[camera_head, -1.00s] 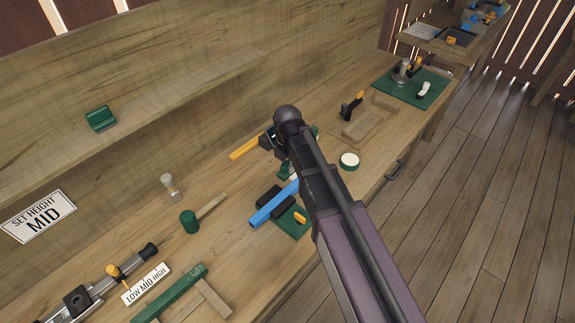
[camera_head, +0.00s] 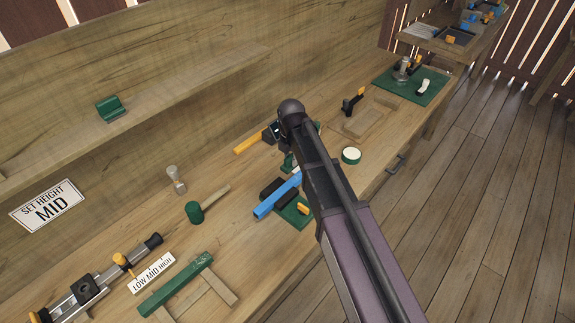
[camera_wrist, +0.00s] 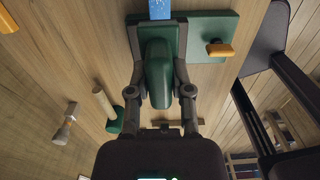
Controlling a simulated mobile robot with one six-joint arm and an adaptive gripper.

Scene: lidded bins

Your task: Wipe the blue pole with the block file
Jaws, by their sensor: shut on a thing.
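The blue pole (camera_head: 272,203) lies between black blocks on a green board (camera_head: 293,216) on the workbench; its end also shows at the top of the wrist view (camera_wrist: 159,9). My gripper (camera_wrist: 160,88) is shut on a green, rounded block, which I take to be the block file (camera_wrist: 156,62). The file covers part of the pole in the wrist view; whether they touch I cannot tell. In the head view my arm hides most of the gripper, and a bit of green (camera_head: 289,163) shows beside it, beyond the pole.
An orange tab (camera_head: 303,208) sits on the green board. A green mallet (camera_head: 195,212), a round green-and-white tin (camera_head: 351,155), a wooden tray (camera_head: 370,120) and an orange-handled tool (camera_head: 249,142) lie around. A shelf (camera_head: 150,105) runs along the back.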

